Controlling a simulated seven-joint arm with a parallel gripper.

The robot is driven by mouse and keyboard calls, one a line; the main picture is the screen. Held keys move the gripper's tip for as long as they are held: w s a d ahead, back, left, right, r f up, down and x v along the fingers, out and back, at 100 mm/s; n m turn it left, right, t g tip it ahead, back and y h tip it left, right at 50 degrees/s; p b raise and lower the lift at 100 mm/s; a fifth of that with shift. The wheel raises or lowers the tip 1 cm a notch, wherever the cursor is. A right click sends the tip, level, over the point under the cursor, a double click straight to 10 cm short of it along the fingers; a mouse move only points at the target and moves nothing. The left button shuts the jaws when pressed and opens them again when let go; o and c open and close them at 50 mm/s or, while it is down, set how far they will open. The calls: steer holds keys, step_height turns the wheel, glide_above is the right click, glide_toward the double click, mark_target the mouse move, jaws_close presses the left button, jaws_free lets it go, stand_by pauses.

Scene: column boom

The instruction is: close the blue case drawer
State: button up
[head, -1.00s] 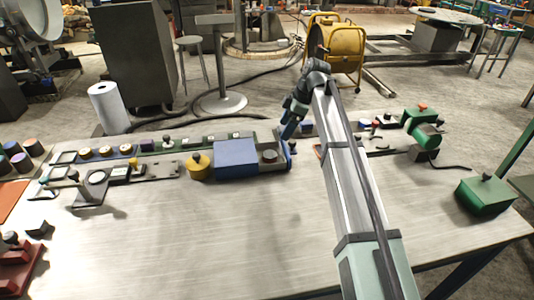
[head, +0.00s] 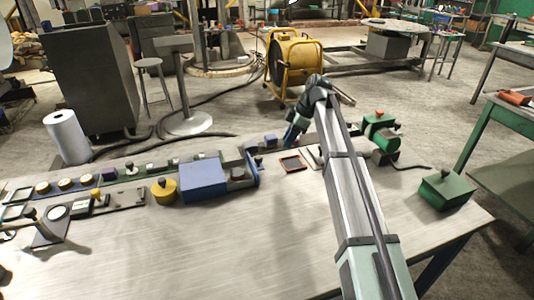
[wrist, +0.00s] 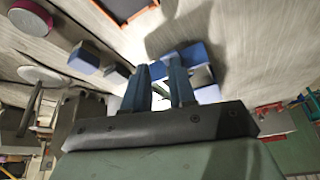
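The blue case (head: 203,181) stands on the long table left of my arm in the head view. Its drawer (head: 238,174) sticks out on the right side, with the grey inside showing. The blue drawer front (head: 253,170) has a small dark knob (head: 258,161). My gripper (head: 291,138) is to the right of the drawer front and a little further back, apart from it. In the wrist view, its two blue fingers (wrist: 160,88) stand apart with a gap and nothing clear between them. I cannot tell which blue blocks in the wrist view belong to the case.
A yellow round pot (head: 164,189) stands just left of the case. A red-rimmed dark tray (head: 292,163) lies right of the drawer. Green machine parts (head: 381,132) and a green box (head: 445,189) are at the right. The table's front middle (head: 220,250) is bare.

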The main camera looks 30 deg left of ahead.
steer(key=shift+m+y, duration=0.5)
steer(key=shift+m, duration=0.3)
steer(key=w+d, duration=0.1)
steer(key=d, duration=0.1)
steer(key=w+d, duration=0.1)
steer(key=w, duration=0.1)
steer(key=shift+w+d+r, duration=0.1)
steer(key=shift+d, duration=0.25)
jaws_close()
steer(key=a+f+m, duration=0.2)
steer(key=s+a+f+m+y, duration=0.1)
steer(key=a+f+m, duration=0.1)
steer(key=a+m, duration=0.1)
steer(key=s+a+f+m, duration=0.1)
steer(key=a+f+m, duration=0.1)
steer(key=a+m, duration=0.1)
steer(key=shift+s+a+f+g+y, duration=0.1)
steer(key=shift+s+f+g+y, duration=0.2)
steer(key=shift+f+y, duration=0.1)
steer(key=shift+s+a+r, duration=0.1)
steer(key=shift+s+a, duration=0.15)
steer(key=shift+s, duration=0.25)
steer(key=shift+s+a+r, duration=0.1)
steer(key=shift+s+a, duration=0.1)
steer(key=shift+s, duration=0.3)
steer(key=shift+s+a, duration=0.45)
steer(key=shift+s, duration=0.2)
